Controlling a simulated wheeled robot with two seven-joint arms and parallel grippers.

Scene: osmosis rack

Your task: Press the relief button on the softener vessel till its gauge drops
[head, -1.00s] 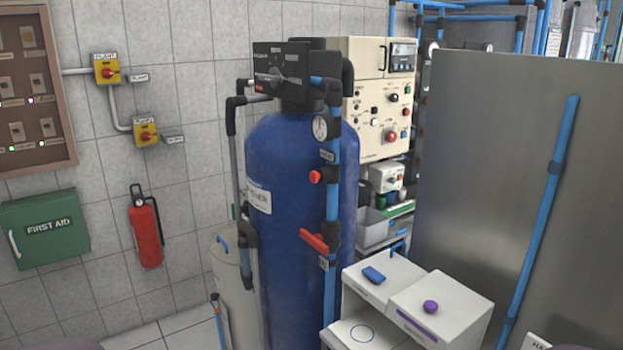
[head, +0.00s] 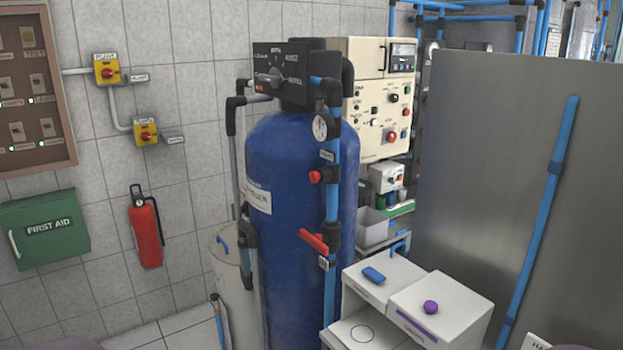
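The softener vessel (head: 290,180) is a tall blue cylinder with a black control head (head: 285,72) on top. A blue pipe (head: 333,195) runs down its right front side. On this pipe sit a round white-faced gauge (head: 320,127), a red relief button (head: 315,177) below it, and a red lever handle (head: 314,242) lower down. The gauge's needle is too small to read surely. Neither of my grippers shows in the head view.
White boxes (head: 440,300) with a purple knob (head: 431,307) and a blue piece (head: 374,274) stand front right of the vessel. A large grey panel (head: 480,170) with a blue pipe closes off the right. A red extinguisher (head: 146,230) hangs on the left wall.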

